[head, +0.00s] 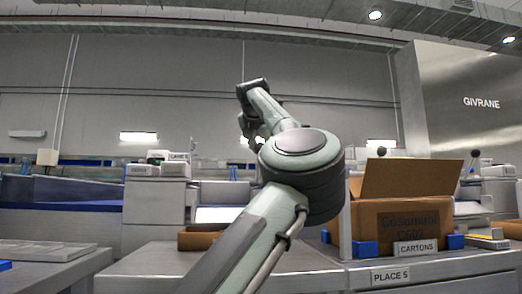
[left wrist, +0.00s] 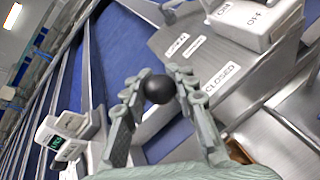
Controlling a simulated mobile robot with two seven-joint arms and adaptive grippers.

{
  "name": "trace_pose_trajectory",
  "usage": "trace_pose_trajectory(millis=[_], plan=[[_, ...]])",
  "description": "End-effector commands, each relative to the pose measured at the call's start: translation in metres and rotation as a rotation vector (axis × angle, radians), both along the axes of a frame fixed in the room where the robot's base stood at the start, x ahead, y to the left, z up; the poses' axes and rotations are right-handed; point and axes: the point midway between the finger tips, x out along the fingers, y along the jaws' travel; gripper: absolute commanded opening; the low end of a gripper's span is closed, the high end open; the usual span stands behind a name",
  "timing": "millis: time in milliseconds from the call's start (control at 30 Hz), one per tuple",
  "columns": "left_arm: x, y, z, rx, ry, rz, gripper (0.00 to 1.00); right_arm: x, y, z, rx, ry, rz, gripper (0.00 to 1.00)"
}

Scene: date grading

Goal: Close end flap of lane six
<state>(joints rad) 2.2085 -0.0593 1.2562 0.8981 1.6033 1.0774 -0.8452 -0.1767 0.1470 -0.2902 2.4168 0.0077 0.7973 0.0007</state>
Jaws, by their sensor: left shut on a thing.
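My left gripper (left wrist: 155,85) is closed around a black ball knob (left wrist: 158,90) in the left wrist view, one finger on each side of it. A grey panel beside it carries a white label reading CLOSED (left wrist: 222,78) and other small labels (left wrist: 178,44) that I cannot read surely. The flap itself and its lane number cannot be made out. In the head view my left arm reaches away over the middle, and its gripper (head: 252,136) is small, partly hidden and unclear against the far machine. My right gripper is in neither view.
An open cardboard carton (head: 398,222) stands on the counter (head: 440,268) at right, between blue blocks (head: 455,241). Blue conveyor belts (left wrist: 126,50) run past the panel in the wrist view. A white box (left wrist: 254,20) stands near the panel. A grey table (head: 45,270) is at left.

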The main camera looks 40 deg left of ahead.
Motion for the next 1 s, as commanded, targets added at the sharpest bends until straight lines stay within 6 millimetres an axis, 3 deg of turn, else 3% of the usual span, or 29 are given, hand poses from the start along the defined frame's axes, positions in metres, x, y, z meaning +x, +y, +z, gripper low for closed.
trace_pose_trajectory(millis=[367, 400, 567, 1000], plan=[[-0.0027, -0.0001, -0.0047, -0.010, 0.012, 0.003, 0.00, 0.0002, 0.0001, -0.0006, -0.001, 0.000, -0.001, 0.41], [-0.0027, -0.0002, -0.0048, -0.010, 0.012, 0.003, 0.29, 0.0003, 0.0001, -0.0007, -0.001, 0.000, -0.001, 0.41], [-0.0017, -0.0004, -0.0042, -0.008, 0.010, 0.001, 0.49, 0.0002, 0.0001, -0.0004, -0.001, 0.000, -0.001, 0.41], [-0.0087, -0.0082, 0.0024, -0.005, 0.006, 0.000, 0.49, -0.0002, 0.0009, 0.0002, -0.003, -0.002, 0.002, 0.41]])
